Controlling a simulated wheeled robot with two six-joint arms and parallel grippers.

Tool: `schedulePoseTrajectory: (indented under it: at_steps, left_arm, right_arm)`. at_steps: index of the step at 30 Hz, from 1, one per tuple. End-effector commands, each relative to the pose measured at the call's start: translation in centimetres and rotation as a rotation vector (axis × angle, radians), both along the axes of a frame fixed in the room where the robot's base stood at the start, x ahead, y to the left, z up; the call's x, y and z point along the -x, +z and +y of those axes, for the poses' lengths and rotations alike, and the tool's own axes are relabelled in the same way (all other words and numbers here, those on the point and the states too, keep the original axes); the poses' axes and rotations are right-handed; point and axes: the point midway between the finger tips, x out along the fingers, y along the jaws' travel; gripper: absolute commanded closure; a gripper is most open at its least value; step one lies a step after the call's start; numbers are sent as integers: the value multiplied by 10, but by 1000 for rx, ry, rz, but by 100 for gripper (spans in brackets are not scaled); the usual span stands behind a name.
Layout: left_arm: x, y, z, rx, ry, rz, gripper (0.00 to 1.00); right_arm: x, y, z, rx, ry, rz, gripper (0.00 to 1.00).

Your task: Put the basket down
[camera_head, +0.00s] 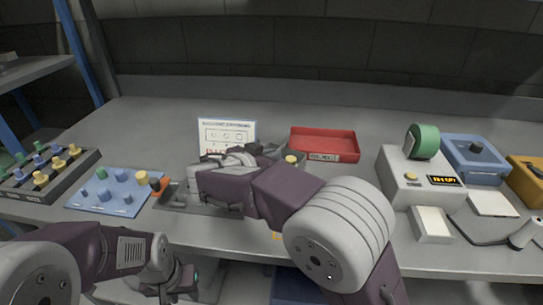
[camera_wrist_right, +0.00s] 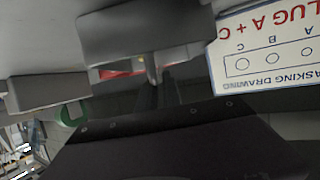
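No thing is plainly a basket. A red open tray (camera_head: 323,145) with a label on its front sits on the bench at the back middle. Part of a blue bin (camera_head: 292,287) shows below the bench's front edge. My right gripper (camera_head: 207,190) is over the bench near a grey plate (camera_head: 172,197), in front of a white drawing card (camera_head: 227,132). My right arm covers part of this area, so what lies under it is hidden. The card also shows in the right wrist view (camera_wrist_right: 265,70). My left gripper (camera_head: 183,283) is low, in front of the bench edge. Its fingers are unclear.
A blue peg board (camera_head: 115,193) and a dark rack of coloured knobs (camera_head: 48,173) stand at the left. A grey device with a display (camera_head: 408,172), a green roll (camera_head: 422,141) and a blue box (camera_head: 473,155) stand at the right. The back of the bench is clear.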

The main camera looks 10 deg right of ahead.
Motion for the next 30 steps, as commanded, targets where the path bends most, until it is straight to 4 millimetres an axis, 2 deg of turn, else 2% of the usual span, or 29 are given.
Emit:
schedulePoseTrajectory:
  at_steps: [1,2,3,11,14,24,30]
  left_arm:
    - [0,0,0,0,0,0,64]
    - [0,0,0,0,0,0,64]
    - [0,0,0,0,0,0,64]
    - [0,1,0,0,0,0,64]
    - [0,7,0,0,0,0,64]
    - [0,13,0,0,0,0,64]
    - [0,16,0,0,0,0,64]
  right_arm:
    - [0,0,0,0,0,0,80]
    - [0,0,0,0,0,0,72]
    - [0,0,0,0,0,0,70]
    - [0,1,0,0,0,0,70]
    - [2,6,2,0,2,0,70]
    - [65,37,49,-2,5,-1,70]
    - [87,47,64,-1,2,0,70]
